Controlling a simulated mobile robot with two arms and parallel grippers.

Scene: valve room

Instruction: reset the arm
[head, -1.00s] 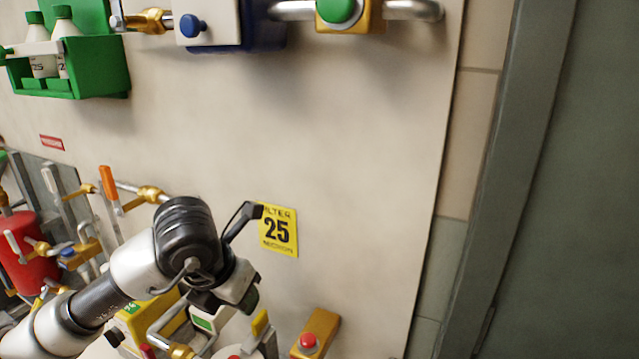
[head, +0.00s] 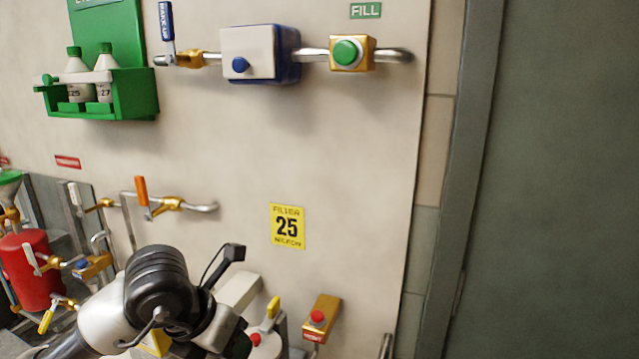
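My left arm comes in from the lower left, white and black. Its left gripper (head: 215,325) is at the bottom of the head view, in front of the lower wall equipment. A thin black bracket sticks up from it. Its fingertips are hidden or cut off, so I cannot tell whether it is open or holds anything. My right gripper is not in view.
Lower equipment near my arm includes a yellow box with a red button (head: 317,318), a yellow-handled valve (head: 273,307) and a red tank (head: 30,270). A green bottle rack (head: 130,95) hangs upper left.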

